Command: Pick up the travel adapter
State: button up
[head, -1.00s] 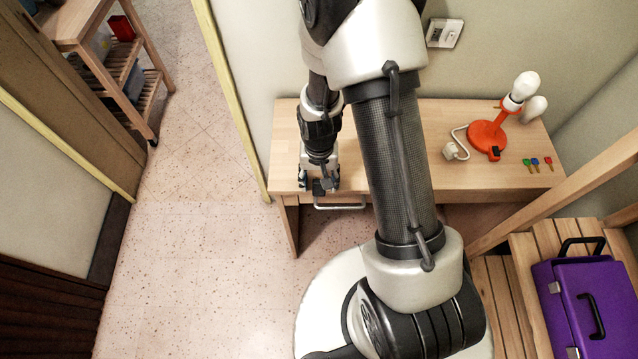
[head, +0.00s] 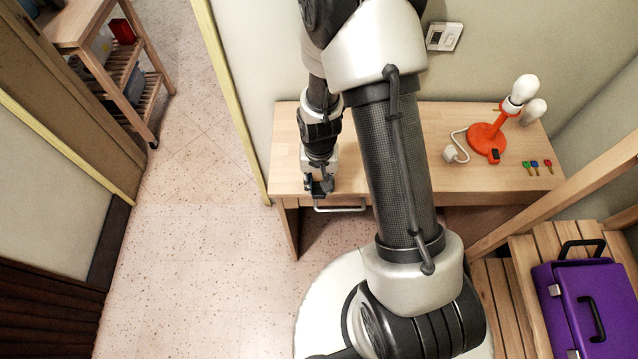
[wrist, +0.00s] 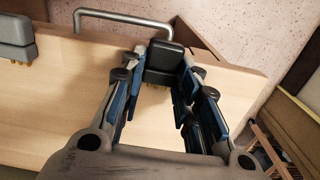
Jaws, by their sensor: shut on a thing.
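The travel adapter (wrist: 165,60) is a small dark grey block with brass-coloured pins along its lower side in the wrist view. My gripper (wrist: 163,72) is shut on it, with a blue-padded finger against each side. In the head view, my gripper (head: 319,187) is at the front left edge of the wooden desk (head: 285,150), above the drawer handle. The adapter is hard to make out there among the dark fingers. I cannot tell whether it still touches the desk.
The metal drawer handle (head: 340,208) sticks out below my gripper. An orange lamp (head: 487,137), a white plug (head: 450,154) and small coloured keys (head: 535,165) are at the right.

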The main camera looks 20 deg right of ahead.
notch_tip(320, 180, up, 19)
jog(key=p, duration=0.5)
jog(key=w+f+n+b, duration=0.3)
jog(key=f+n, duration=0.1)
jog(key=shift+w+b, duration=0.25)
jog(key=shift+b, duration=0.1)
jog(key=shift+r, duration=0.1)
notch_tip(320, 180, up, 5)
jog(key=m+p, duration=0.4)
send_over(319, 185)
jog(key=shift+w, duration=0.1)
